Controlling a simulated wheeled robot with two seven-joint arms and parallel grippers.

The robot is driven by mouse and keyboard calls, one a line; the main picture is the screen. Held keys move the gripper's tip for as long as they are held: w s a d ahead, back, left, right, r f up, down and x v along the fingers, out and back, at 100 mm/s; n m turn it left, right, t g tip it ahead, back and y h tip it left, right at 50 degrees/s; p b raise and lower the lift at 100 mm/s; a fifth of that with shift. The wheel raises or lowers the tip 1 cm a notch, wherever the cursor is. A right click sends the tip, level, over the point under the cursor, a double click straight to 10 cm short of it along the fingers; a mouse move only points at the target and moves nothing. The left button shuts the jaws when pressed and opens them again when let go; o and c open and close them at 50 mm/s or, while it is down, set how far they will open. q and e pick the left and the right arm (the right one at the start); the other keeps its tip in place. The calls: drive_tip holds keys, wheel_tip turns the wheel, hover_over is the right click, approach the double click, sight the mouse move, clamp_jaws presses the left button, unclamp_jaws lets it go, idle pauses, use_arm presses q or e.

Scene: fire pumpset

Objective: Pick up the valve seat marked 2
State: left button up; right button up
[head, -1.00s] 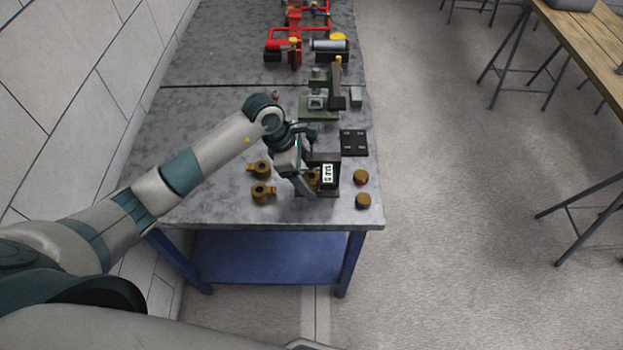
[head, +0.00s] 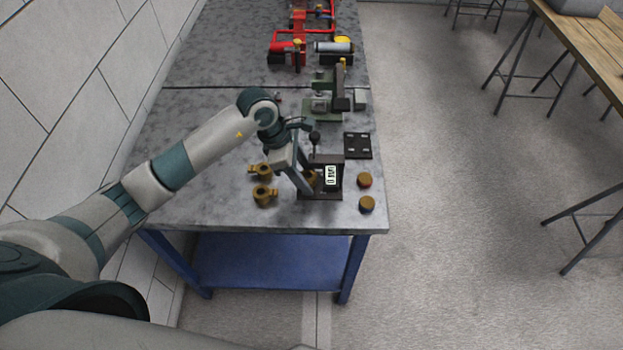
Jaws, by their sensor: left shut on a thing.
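My left gripper (head: 304,186) reaches down beside a black device (head: 331,190) with a small lit display, near the table's front edge. It is shut on a brass part (head: 311,175), which is largely hidden between the fingers and the device. Whether that part touches the device I cannot tell. Two brass parts with side lugs (head: 262,171) (head: 264,193) lie left of the gripper. Two round brass pieces (head: 364,180) (head: 366,204) lie right of the device. No number mark is readable on any brass piece. My right gripper is out of view.
A black plate with holes (head: 358,145) lies behind the device. A green fixture (head: 322,108) stands further back, with red pipework (head: 300,40) beyond. The grey table (head: 200,205) is clear at its front left. A wall runs along the left.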

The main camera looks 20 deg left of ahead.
use_arm(q)
drive_tip(key=a+b, duration=0.1)
drive_tip(key=a, duration=0.1)
drive_tip(key=s+a+b, duration=0.1)
drive_tip(key=a, duration=0.1)
drive_tip(key=a+b, duration=0.1)
drive_tip(key=a, duration=0.1)
drive_tip(key=shift+s+a+f, duration=0.2)
drive_tip(key=shift+s+a, duration=0.1)
drive_tip(key=shift+s, duration=0.1)
wheel_tip(320, 180, up, 14)
drive_tip(key=b, duration=0.4)
drive_tip(key=shift+d+r, duration=0.15)
